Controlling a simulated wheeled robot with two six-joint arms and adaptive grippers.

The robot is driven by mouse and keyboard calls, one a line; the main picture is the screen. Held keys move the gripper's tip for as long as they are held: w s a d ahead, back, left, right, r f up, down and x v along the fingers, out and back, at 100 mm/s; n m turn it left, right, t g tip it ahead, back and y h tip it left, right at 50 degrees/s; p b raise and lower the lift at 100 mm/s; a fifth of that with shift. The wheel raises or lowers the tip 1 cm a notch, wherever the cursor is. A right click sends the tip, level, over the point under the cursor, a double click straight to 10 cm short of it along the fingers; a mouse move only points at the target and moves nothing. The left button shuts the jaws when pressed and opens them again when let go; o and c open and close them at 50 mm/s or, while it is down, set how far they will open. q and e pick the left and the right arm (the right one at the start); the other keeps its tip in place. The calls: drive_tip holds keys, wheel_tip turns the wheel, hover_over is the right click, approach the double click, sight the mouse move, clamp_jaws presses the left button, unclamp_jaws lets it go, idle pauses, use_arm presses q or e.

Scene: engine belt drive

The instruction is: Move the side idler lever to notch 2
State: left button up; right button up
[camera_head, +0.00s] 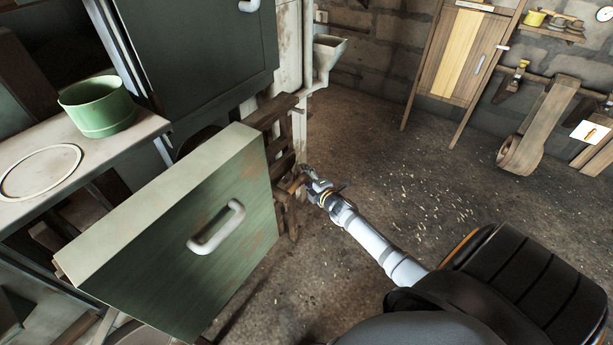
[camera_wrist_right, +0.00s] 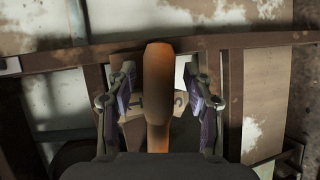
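The side idler lever shows in the right wrist view as a rounded orange-brown handle (camera_wrist_right: 158,80). In the head view a small brown piece of it (camera_head: 296,185) shows at the side of the machine's wooden frame. My right gripper (camera_head: 306,178) reaches to it from the right. In the right wrist view the fingers of the right gripper (camera_wrist_right: 160,92) stand apart on both sides of the handle, with a gap on each side. A pale plate with dark marks (camera_wrist_right: 134,103) sits behind the handle, which hides its middle. I cannot tell which notch the lever is in. My left gripper is out of view.
A green panel with a white handle (camera_head: 217,228) juts out left of my right gripper. Wooden beams (camera_head: 277,112) and a metal hopper (camera_head: 326,54) stand close behind it. A green bowl (camera_head: 98,106) sits on the bench at left. The floor (camera_head: 400,170) to the right is open.

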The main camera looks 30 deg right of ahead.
drive_tip(key=v, duration=1.2)
idle(0.5)
